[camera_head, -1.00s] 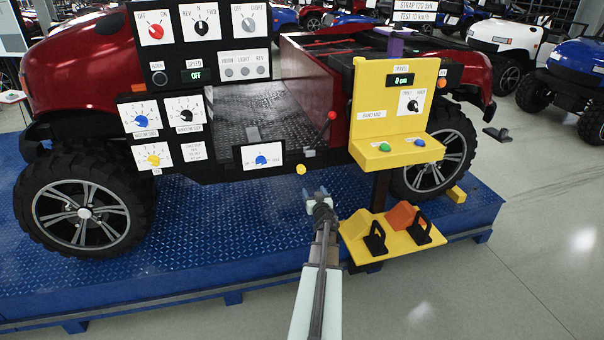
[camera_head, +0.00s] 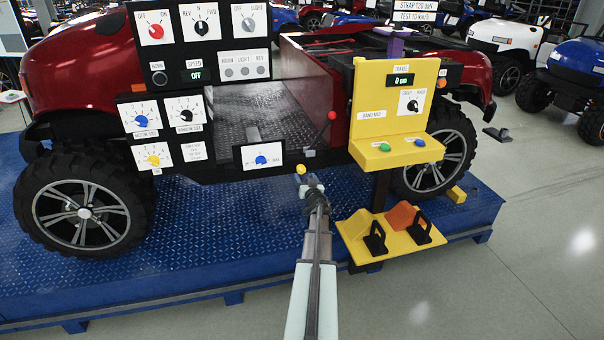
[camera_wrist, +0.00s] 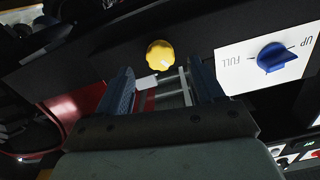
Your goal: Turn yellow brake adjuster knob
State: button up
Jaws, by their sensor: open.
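The yellow brake adjuster knob (camera_head: 301,169) is a small round knob low on the vehicle's side, right of the panel with a blue knob. It also shows in the wrist view (camera_wrist: 161,54), with a small white mark on its face. My gripper (camera_head: 310,184) is just below and slightly right of the knob in the head view. In the wrist view my gripper (camera_wrist: 165,82) has its two blue fingers spread, with the knob ahead and between them in the picture. The fingers do not appear to touch the knob. A small white label lies just below the knob in the wrist view.
A white panel with a blue knob (camera_head: 261,160) sits left of the yellow knob. A red-tipped lever (camera_head: 332,116) stands above it. A yellow console (camera_head: 395,150) and a yellow tray with wheel chocks (camera_head: 350,235) are to the right. Another yellow knob (camera_head: 153,160) is on the left panel.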

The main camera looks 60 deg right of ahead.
aim_at(302, 172)
jog(key=x, duration=0.5)
jog(key=shift+w+d, duration=0.15)
